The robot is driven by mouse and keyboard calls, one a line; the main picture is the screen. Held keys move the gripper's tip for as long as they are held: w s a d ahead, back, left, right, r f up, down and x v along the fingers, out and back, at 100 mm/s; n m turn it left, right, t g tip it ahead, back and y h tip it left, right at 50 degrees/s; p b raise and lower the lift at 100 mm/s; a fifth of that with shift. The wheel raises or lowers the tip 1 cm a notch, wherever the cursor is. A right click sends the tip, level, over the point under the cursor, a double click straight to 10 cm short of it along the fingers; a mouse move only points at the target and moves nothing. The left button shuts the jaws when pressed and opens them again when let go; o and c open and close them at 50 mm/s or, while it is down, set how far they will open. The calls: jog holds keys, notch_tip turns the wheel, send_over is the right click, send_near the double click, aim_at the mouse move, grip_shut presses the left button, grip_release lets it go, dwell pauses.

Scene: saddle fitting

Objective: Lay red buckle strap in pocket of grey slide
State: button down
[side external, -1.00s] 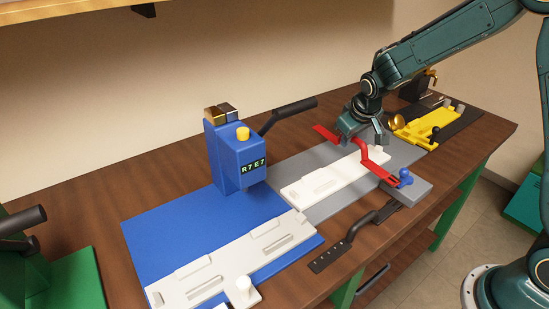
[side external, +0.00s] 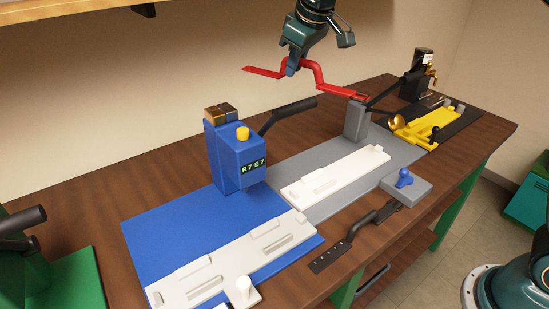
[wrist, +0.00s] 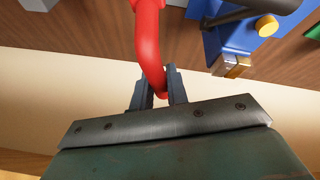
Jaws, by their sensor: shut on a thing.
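The red buckle strap (side external: 331,87) is a bent red bar with a buckle frame at its right end. My gripper (side external: 291,69) is shut on its raised middle part and holds it in the air, well above the bench. In the wrist view the strap (wrist: 150,42) runs up from between my two fingers (wrist: 159,90). The grey slide (side external: 318,208) lies on the bench, with a white block (side external: 348,172) along it that has shallow raised and recessed shapes. I cannot make out the pocket clearly. A blue knob (side external: 404,178) stands on its right-hand tab.
A grey post (side external: 356,121) with a black lever stands behind the white block, below the strap's buckle end. A blue press (side external: 236,155) stands to the left. A black strap (side external: 352,238) lies in front, and a yellow fixture (side external: 428,126) sits at right.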

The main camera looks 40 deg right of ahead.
jog(key=s+a+r+n+y, duration=0.1)
jog(key=a+r+n, duration=0.2)
jog(key=a, duration=0.3)
jog(key=n+g+y, duration=0.3)
jog(key=n+y, duration=0.1)
jog(key=n, duration=0.7)
send_over(222, 263)
jog(key=d, duration=0.2)
notch_tip(222, 263, down, 9)
jog(key=shift+s+a+f, duration=0.1)
jog(key=shift+s+f, duration=0.1)
jog(key=shift+f, duration=4.9)
jog(key=shift+s+f, duration=0.15)
jog(key=shift+f, duration=4.9)
jog(key=c, duration=1.8)
grip_release()
jog(key=shift+f, duration=0.15)
jog(key=o, duration=0.4)
